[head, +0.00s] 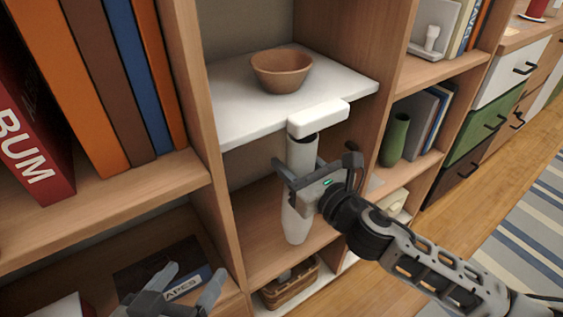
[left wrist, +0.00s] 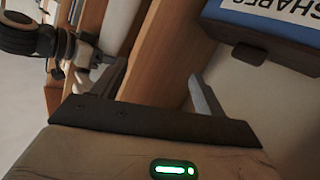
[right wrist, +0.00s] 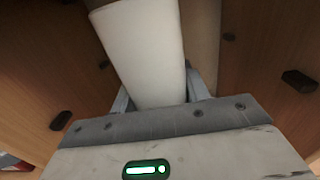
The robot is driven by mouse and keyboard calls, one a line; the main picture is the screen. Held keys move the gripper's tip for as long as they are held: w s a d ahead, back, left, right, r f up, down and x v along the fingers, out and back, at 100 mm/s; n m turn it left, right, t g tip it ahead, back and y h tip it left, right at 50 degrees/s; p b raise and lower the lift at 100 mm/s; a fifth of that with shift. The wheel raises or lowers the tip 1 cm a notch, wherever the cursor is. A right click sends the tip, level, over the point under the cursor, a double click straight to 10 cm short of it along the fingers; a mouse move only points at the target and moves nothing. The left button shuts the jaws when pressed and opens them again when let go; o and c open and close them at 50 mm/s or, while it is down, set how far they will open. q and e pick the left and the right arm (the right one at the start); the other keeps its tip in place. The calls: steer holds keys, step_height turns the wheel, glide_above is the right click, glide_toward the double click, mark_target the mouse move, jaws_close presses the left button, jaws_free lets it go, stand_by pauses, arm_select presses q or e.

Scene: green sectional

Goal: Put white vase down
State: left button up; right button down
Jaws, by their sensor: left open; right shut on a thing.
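The white vase (head: 298,218) is tall, narrow and close to upright in the middle bookcase column, below the white shelf. My right gripper (head: 308,178) is shut on its middle. In the right wrist view the white vase (right wrist: 145,55) fills the space between the fingers of the right gripper (right wrist: 160,95). The vase's base shows just above or at the wooden shelf (head: 255,232); I cannot tell whether it touches. My left gripper (head: 185,287) is open and empty at the lower left; its fingers also show apart in the left wrist view (left wrist: 158,88).
A brown bowl (head: 281,72) stands on the white shelf (head: 235,105) above, with a white block (head: 318,118) at its front edge. A wicker basket (head: 290,283) is below. A green vase (head: 395,139) stands to the right. A dark book (head: 160,270) lies near my left gripper.

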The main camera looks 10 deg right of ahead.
arm_select(q)
steer(key=b, duration=0.1)
steer(key=d+r+n+h+b, duration=0.1)
steer(key=b, duration=0.1)
steer(key=shift+w+r+t, duration=0.1)
steer(key=shift+w+t, duration=0.15)
steer(key=shift+t, duration=0.15)
arm_select(e)
steer(key=w+f, duration=0.1)
steer(key=w+a+f, duration=0.1)
steer(key=w+f, duration=0.1)
steer(key=w, duration=0.1)
steer(key=shift+w+a+f, duration=0.1)
steer(key=shift+a, duration=0.25)
steer(key=shift+f, duration=0.15)
steer(key=c, duration=0.7)
jaws_free()
steer(key=shift+f, duration=0.15)
